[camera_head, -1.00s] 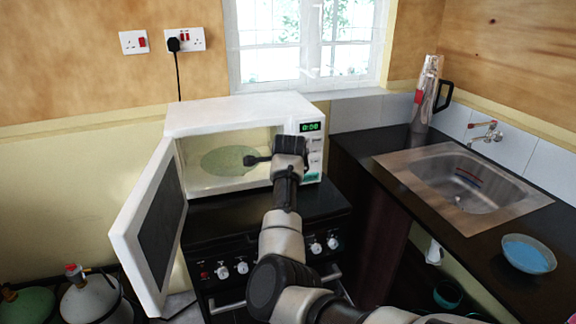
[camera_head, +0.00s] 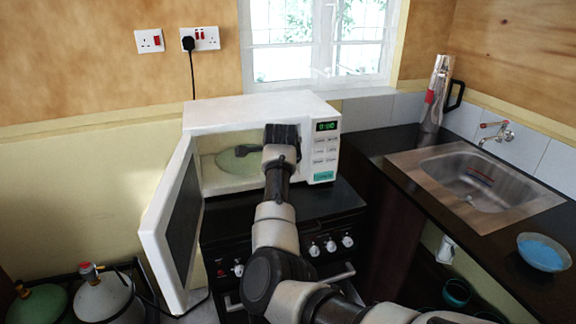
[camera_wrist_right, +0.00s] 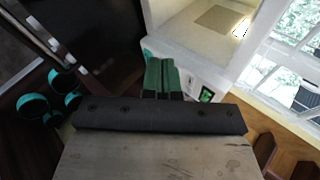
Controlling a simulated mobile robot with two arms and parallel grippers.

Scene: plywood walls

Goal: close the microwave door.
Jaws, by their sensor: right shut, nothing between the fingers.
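The white microwave (camera_head: 260,108) stands on the black stove. Its door (camera_head: 168,235) is swung wide open to the left, with the dark window panel (camera_head: 183,222) facing right. A round plate (camera_head: 228,162) shows inside the cavity. My left gripper is in neither view.
The stove's knobs (camera_head: 330,245) are below the microwave. Gas cylinders (camera_head: 100,297) stand on the floor left of the door. On the right, a counter holds a steel sink (camera_head: 475,180), a flask (camera_head: 437,92) and a blue-filled bowl (camera_head: 541,252).

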